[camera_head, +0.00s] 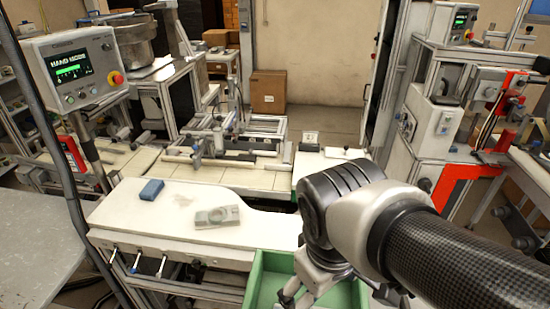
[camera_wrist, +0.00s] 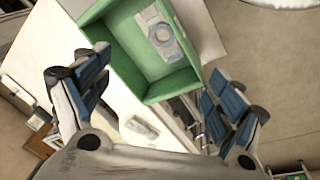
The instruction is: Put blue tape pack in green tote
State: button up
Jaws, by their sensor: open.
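The green tote (camera_head: 258,270) is at the bottom of the head view, in front of the white bench and partly hidden by my arm. In the wrist view the tote (camera_wrist: 122,58) is seen from above. A pale grey pack with a blue ring (camera_wrist: 163,38), apparently the blue tape pack, lies inside against its floor. My gripper (camera_head: 302,295) is over the tote. In the wrist view my gripper (camera_wrist: 160,80) has its fingers wide apart, with nothing between them and apart from the pack. The pack in the tote is hidden in the head view.
A grey pack with a greenish ring (camera_head: 217,216) lies on the white bench (camera_head: 180,240). A blue block (camera_head: 152,189) sits further left on it. A control panel (camera_head: 72,68) stands at left, and a machine frame (camera_head: 440,120) at right.

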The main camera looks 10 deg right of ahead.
jog(key=s+m+t, duration=0.1)
jog(key=s+r+m+t, duration=0.1)
jog(key=m, duration=0.1)
jog(key=s+r+m+y, duration=0.1)
jog(key=m, duration=0.1)
jog(key=shift+s+d+t, duration=0.2)
jog(key=shift+d+t, duration=0.2)
jog(key=shift+f, duration=0.1)
